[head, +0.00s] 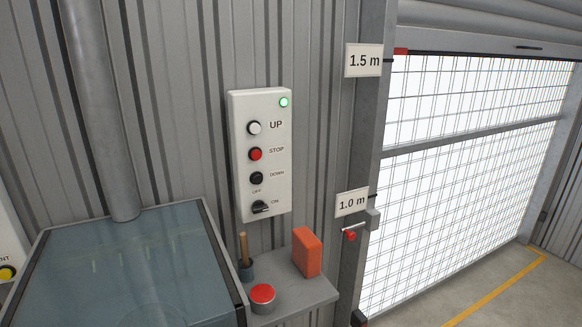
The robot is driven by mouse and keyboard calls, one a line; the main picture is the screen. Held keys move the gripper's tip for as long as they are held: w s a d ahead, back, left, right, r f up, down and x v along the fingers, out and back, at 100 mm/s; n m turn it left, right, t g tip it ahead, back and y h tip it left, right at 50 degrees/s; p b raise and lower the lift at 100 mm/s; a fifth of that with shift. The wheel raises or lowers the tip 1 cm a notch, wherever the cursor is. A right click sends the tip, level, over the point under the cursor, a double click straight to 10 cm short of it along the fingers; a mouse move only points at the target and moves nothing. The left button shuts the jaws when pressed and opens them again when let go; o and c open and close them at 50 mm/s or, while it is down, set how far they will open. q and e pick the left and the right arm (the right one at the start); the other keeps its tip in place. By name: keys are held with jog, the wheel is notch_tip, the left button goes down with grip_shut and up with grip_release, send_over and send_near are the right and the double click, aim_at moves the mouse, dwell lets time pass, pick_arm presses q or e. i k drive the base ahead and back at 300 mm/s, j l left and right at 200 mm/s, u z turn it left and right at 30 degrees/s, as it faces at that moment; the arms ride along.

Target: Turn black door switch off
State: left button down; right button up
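The white door control box (261,155) is fixed to the corrugated wall in the middle of the head view. At its bottom is the black rotary switch (261,207), its handle lying roughly sideways towards the ON label. The OFF label sits above the switch, on its upper left. Above are a black DOWN button (257,178), a red STOP button (255,154) and a white UP button (254,128). A green lamp (283,102) glows at the top right of the box. Neither of my grippers is in view.
Below the box a grey shelf (300,290) holds an orange block (307,252), a red-topped button (262,296) and a wooden-handled tool (244,250). A glass-topped cabinet (120,265) stands left. A mesh door (470,170) is at right, with a red-ended lever (350,235) beside it.

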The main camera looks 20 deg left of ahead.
aim_at(259, 206)
jog(key=u, duration=0.3)
jog(key=i+l+u, duration=0.15)
jog(key=l+u, duration=0.25)
jog(key=i+l+u, duration=0.15)
jog(key=u, duration=0.2)
jog(key=l+u, duration=0.4)
jog(key=i, duration=0.05)
